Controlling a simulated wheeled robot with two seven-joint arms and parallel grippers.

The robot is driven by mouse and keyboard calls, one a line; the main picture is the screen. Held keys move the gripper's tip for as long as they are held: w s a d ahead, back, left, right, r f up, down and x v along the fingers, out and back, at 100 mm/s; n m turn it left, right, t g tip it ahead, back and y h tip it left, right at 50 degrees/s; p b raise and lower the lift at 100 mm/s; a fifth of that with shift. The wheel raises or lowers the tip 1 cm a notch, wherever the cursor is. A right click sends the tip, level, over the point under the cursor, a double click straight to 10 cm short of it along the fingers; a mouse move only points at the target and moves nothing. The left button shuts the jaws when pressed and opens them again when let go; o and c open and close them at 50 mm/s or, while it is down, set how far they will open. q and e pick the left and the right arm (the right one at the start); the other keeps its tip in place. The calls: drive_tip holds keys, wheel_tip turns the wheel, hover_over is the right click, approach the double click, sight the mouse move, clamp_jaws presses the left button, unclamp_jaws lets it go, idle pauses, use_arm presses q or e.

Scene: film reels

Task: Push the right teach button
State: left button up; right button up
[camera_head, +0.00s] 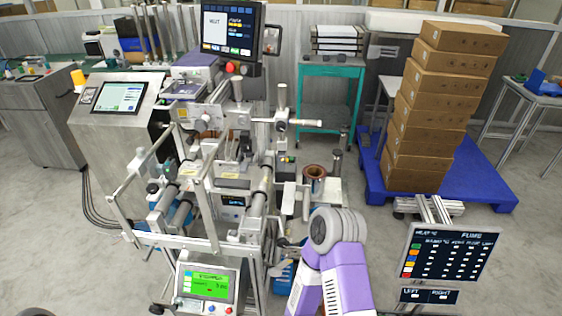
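A panel with a lit green screen (209,285) is on the front of the machine, with small coloured buttons or knobs around its screen. At the lower right, a dark panel (447,252) headed "FUME" has a column of coloured squares. Below it, a small dark plate (429,295) reads "LEFT" and "RIGHT". I cannot make out any label reading "teach", so which button is the right teach button is unclear. My purple arm rises from the bottom middle to a grey joint and bends back down. Neither gripper shows.
The metal roller machine (205,210) fills the middle left, with a monitor (230,30) above and a tilted console (115,100) at left. A teal cart (330,100) stands behind. Stacked boxes (425,120) are on a blue pallet (485,190).

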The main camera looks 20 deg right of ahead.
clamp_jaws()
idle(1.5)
